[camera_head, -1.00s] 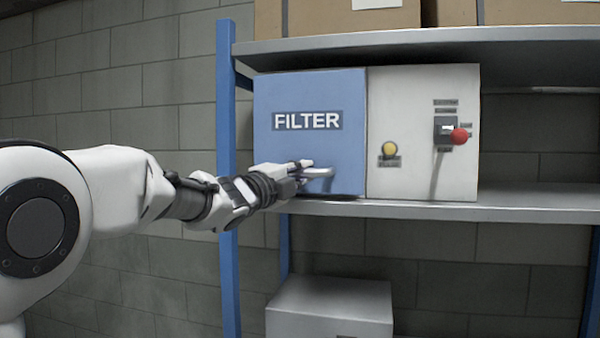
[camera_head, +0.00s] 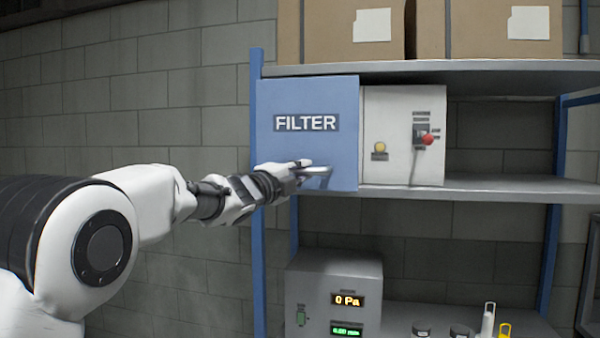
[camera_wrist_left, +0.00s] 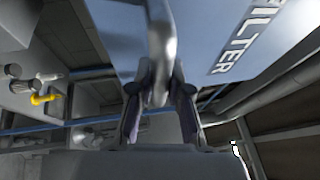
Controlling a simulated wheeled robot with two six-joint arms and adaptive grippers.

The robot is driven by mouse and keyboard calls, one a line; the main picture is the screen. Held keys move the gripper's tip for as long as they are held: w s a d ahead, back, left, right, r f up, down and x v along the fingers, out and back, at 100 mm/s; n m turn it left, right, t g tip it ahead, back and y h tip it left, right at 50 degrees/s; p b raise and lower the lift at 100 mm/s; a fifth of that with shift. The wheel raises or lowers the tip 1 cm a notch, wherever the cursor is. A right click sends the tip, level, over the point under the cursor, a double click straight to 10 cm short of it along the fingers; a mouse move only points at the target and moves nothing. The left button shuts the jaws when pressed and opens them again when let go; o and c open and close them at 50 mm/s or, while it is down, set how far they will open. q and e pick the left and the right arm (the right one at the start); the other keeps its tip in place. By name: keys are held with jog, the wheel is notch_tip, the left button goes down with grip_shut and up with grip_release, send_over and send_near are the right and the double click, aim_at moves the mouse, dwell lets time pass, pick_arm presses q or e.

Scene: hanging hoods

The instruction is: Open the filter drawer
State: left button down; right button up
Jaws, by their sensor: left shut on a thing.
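The filter drawer (camera_head: 285,100) has a blue front labelled FILTER and sits on the middle shelf. Its front stands a little forward of the white panel beside it. My left gripper (camera_head: 303,168) is shut on the drawer's grey handle (camera_head: 320,171), low on the front. In the left wrist view the two fingers (camera_wrist_left: 160,90) close around the handle bar (camera_wrist_left: 161,35), and the blue front (camera_wrist_left: 205,30) lies behind it. The drawer's inside is hidden. My right gripper is not in view.
The white panel (camera_head: 385,115) carries a yellow button (camera_head: 380,148) and a red knob (camera_head: 427,139). Cardboard boxes (camera_head: 350,45) stand on the top shelf. A grey box with displays (camera_head: 330,275) stands below. The shelf right of the panel is free.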

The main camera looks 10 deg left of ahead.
pick_arm(q)
jog(key=shift+w, duration=0.15)
jog(key=c, duration=1.1)
grip_release()
jog(key=shift+d, duration=0.15)
